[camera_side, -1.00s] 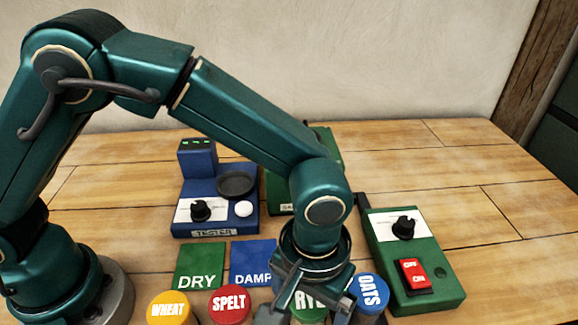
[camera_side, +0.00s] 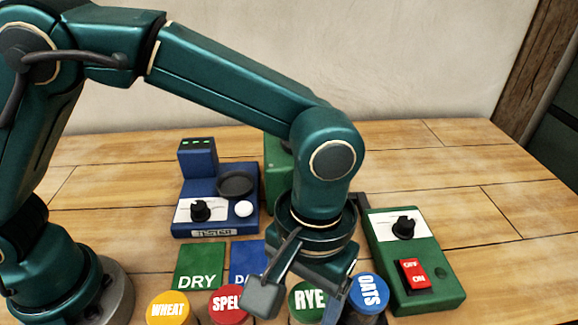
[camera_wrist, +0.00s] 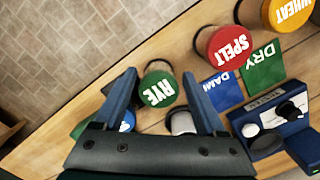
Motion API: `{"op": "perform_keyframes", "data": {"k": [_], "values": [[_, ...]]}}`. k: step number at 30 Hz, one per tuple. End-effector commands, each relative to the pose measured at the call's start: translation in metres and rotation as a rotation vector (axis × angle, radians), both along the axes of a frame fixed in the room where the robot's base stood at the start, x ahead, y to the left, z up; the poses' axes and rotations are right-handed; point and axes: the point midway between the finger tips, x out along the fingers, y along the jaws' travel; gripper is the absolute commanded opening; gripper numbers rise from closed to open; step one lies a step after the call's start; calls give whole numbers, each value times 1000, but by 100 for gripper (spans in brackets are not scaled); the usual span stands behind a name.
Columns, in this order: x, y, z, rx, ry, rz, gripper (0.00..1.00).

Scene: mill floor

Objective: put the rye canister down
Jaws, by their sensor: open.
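The rye canister (camera_side: 308,302) has a green lid marked RYE and stands upright in the front row, between the spelt canister (camera_side: 229,304) and the oats canister (camera_side: 369,291). In the wrist view its lid (camera_wrist: 158,90) shows between and just beyond my fingertips, with nothing gripped. My gripper (camera_side: 299,298) is open, its fingers spread to either side of the lid in the side view. One finger covers part of the spelt lid. The rye canister's lower body is cut off by the side view's bottom edge.
The wheat canister (camera_side: 169,309) stands at the row's left end. Behind the row lie a green DRY mat (camera_side: 199,265) and a blue DAMP mat (camera_side: 246,262), with a blue tester (camera_side: 215,200) beyond. A green switch box (camera_side: 428,275) stands right. Bare table lies further right.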

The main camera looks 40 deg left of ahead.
Motion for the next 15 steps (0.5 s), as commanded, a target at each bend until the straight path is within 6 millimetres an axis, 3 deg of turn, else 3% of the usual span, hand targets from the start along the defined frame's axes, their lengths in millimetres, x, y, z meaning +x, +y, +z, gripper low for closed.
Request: {"op": "perform_keyframes", "data": {"k": [4,8,11,15], "values": [[-34,0,2,-42,260,95,73],[-47,-3,16,-151,552,273,73],[-37,-6,35,-293,762,444,73],[1,0,56,-499,944,674,73]]}}
